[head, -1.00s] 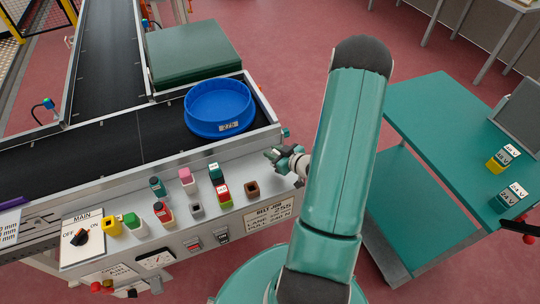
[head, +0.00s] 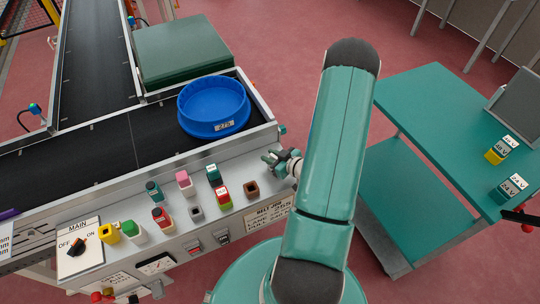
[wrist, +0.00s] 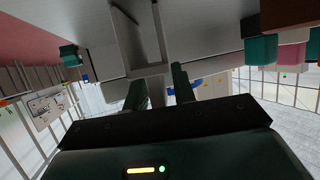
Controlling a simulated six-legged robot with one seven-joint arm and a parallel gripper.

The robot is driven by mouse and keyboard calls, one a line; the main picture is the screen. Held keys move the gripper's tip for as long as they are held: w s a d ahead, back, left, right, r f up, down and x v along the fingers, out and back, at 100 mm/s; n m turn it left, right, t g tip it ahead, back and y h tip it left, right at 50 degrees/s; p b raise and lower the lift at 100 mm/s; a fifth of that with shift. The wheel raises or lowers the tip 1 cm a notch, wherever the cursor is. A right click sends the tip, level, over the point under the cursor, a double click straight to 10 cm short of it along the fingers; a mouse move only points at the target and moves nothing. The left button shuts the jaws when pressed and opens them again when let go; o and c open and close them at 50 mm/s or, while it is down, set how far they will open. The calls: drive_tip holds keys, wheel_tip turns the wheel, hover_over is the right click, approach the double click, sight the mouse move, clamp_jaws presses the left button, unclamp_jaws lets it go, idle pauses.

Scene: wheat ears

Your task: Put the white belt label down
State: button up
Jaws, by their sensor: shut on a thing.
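My gripper (head: 270,158) is at the right end of the sloped control panel (head: 185,247), just below the blue round tub (head: 214,106). In the wrist view my two dark green fingers (wrist: 159,88) are shut with a pale piece (wrist: 157,94) between them. I take this piece for the white belt label, but only a small part shows. In the head view the label is not discernible at the fingertips. The wrist view shows a pale grey surface close beyond the fingers; I cannot tell whether the piece touches it.
Several coloured blocks stand on the panel, including a brown one (head: 252,190) near my gripper. A conveyor belt (head: 95,148) runs behind it, carrying the tub. A teal table (head: 440,120) with small labelled blocks stands to the right. Red floor lies between them.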

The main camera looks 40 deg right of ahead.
drive_tip(key=o, duration=0.9)
drive_tip(key=shift+f, duration=0.1)
drive_tip(key=shift+o, duration=0.2)
drive_tip(key=shift+r, duration=0.2)
drive_tip(key=v, duration=1.2)
drive_tip(key=w+d+r+n+g+h, duration=0.1)
drive_tip(key=w+d+r+g+h, duration=0.2)
drive_tip(key=w+r, duration=0.45)
drive_tip(key=w+a+r+m+g+h, duration=0.1)
drive_tip(key=w+a+r, duration=0.1)
drive_tip(key=r, duration=0.4)
drive_tip(key=w+a+r+g+h, duration=0.1)
drive_tip(key=w+a+r+h, duration=0.15)
drive_tip(key=r, duration=0.25)
drive_tip(key=s+a+r+g+y, duration=0.1)
drive_tip(key=s+a+r, duration=0.3)
drive_tip(key=a, duration=0.5)
drive_tip(key=s+a+r+g+y, duration=0.1)
drive_tip(key=s+a+r+y, duration=0.1)
drive_tip(key=s+a+r, duration=0.2)
drive_tip(key=s+a+r+m+y, duration=0.1)
drive_tip(key=s+a+r, duration=0.4)
drive_tip(key=a, duration=0.8)
wheel_tip(320, 180, up, 2)
drive_tip(key=shift+a+r+g+y, duration=0.1)
drive_tip(key=shift+a+g+y, duration=0.3)
drive_tip(key=shift+y, duration=0.15)
